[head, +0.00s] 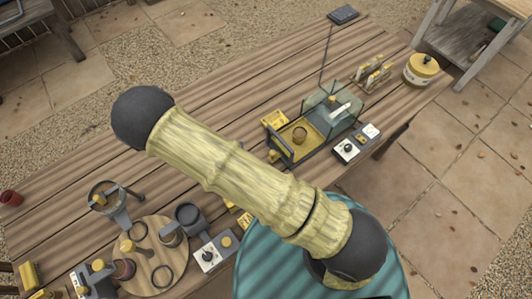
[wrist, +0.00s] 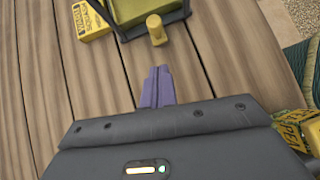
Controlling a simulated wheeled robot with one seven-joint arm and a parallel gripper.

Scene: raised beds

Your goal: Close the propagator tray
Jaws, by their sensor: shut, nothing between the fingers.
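The propagator (head: 348,118) is a clear glass-sided box on the wooden table, right of centre in the head view. Its yellow tray (head: 291,133) sticks out of the box toward the lower left, so it stands open. The tray's dark front bar has a yellow knob (wrist: 156,32), seen at the top of the wrist view. My gripper (wrist: 157,72) is shut and empty, its purple fingertips just short of the knob with a small gap in the picture. My arm hides the gripper in the head view.
A yellow label box (wrist: 88,22) stands left of the tray. A white control box (head: 347,149) stands right of the propagator. A yellow lidded pot (head: 421,69) is farther back. A round wooden board (head: 152,277) holds several items at lower left. The table's far left is mostly clear.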

